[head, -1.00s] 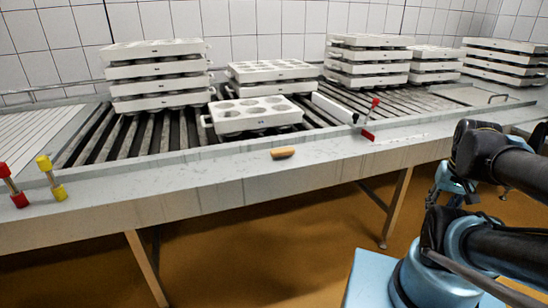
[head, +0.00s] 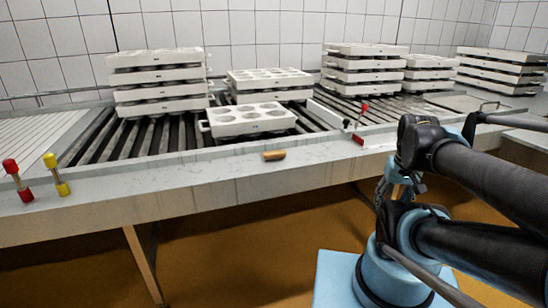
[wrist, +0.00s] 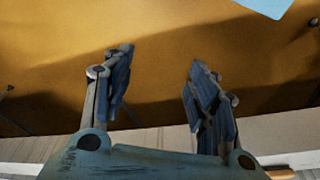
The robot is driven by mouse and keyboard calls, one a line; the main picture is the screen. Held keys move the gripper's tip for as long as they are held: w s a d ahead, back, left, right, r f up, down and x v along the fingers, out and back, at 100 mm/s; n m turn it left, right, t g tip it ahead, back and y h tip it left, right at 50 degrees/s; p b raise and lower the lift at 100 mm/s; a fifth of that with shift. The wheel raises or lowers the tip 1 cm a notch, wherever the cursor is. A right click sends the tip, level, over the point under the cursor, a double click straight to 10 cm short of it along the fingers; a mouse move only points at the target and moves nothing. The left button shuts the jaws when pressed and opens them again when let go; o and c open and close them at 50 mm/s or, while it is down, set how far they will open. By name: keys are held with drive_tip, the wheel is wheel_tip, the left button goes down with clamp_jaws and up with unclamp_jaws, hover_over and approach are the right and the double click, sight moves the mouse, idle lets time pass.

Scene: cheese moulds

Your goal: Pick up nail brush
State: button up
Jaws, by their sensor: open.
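The nail brush appears to be the small tan, wood-coloured block (head: 274,155) lying on the front ledge of the grey metal table (head: 190,185) in the head view. In the wrist view, a brownish piece at the bottom right edge (wrist: 281,174) may be the same brush, mostly cut off. My gripper (wrist: 160,62) is open and empty, its two fingers apart over the brown floor, beyond the table's edge. In the head view my arm is right of the brush, in front of the table, clear of the brush.
White cheese moulds (head: 250,120) stand on dark slats behind the brush, with taller stacks (head: 158,90) behind. Red (head: 17,180) and yellow-ended (head: 56,175) pieces stand far left. The ledge around the brush is clear.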

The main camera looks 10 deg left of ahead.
drive_tip(key=w+a+r+n+g+y, duration=0.2)
drive_tip(key=w+a+r+n+y, duration=0.1)
drive_tip(key=w+a+r+n, duration=1.05)
drive_tip(key=n+g+y, duration=0.1)
drive_tip(key=n+g, duration=0.1)
drive_tip(key=n, duration=0.8)
hover_over(276, 152)
drive_tip(key=w+d, duration=0.2)
drive_tip(key=f, duration=0.8)
drive_tip(key=shift+s+a, duration=0.15)
drive_tip(key=shift+s, duration=0.1)
drive_tip(key=shift+s+x, duration=0.2)
drive_tip(key=shift+x, duration=2.35)
drive_tip(key=shift+c, duration=0.3)
drive_tip(key=c, duration=1.1)
